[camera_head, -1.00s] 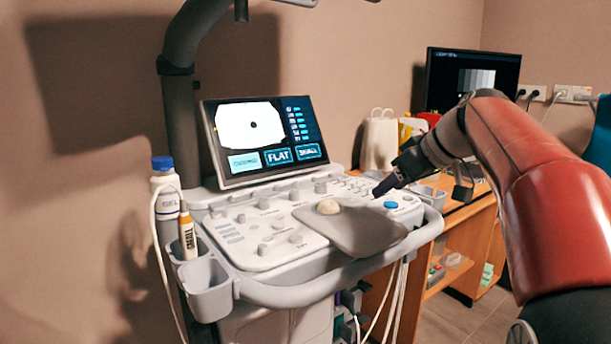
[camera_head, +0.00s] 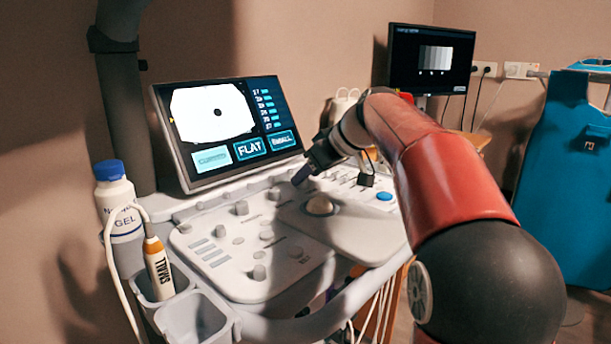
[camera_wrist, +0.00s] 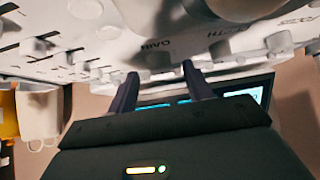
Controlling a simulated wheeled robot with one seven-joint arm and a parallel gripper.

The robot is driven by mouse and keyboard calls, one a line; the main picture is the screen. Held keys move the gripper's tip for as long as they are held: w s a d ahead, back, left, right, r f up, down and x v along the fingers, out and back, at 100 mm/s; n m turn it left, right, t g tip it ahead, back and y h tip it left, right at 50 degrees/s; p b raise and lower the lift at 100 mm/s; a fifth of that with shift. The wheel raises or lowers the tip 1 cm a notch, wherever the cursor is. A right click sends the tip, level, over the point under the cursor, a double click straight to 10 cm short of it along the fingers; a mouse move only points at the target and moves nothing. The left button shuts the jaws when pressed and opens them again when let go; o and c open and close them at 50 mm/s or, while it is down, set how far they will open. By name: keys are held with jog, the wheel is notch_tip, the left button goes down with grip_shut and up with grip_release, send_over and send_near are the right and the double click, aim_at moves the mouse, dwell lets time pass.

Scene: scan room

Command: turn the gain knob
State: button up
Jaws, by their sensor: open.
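The ultrasound console panel (camera_head: 215,260) carries rows of grey knobs. In the wrist view, upside down, a GAIN label shows on the panel, with the grey gain knob (camera_wrist: 158,60) beside it. My gripper (camera_wrist: 160,71) is open, its two dark fingers apart on either side of the knob's place; contact cannot be made out. In the head view my gripper (camera_head: 299,181) points down at the back of the panel, below the screen, and seems to hide the gain knob. The neighbouring depth knob (camera_head: 273,194) stands to its left. The console screen (camera_head: 215,125) shows a pale image and a FLAT button.
The trackball (camera_head: 320,205) and a blue button (camera_head: 384,196) lie right of the knobs. A second monitor (camera_head: 432,65) stands behind.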

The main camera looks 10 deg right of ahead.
jog(key=shift+x, duration=0.75)
jog(key=c, duration=1)
jog(key=shift+o, duration=0.2)
jog(key=shift+n, duration=0.3)
jog(key=shift+w+d+n+g+y+p, duration=0.1)
jog(key=shift+n+g+y+p, duration=0.25)
jog(key=shift+n, duration=0.25)
jog(key=shift+w+d+n+g+y+p, duration=0.1)
jog(key=shift+n+g+y+p, duration=0.1)
jog(key=shift+n+g+y, duration=0.3)
jog(key=shift+w+n+g+y, duration=0.1)
jog(key=shift+n+g+y, duration=0.35)
jog(key=shift+n+g, duration=0.75)
jog(key=shift+n+t, duration=0.35)
jog(key=shift+n, duration=0.15)
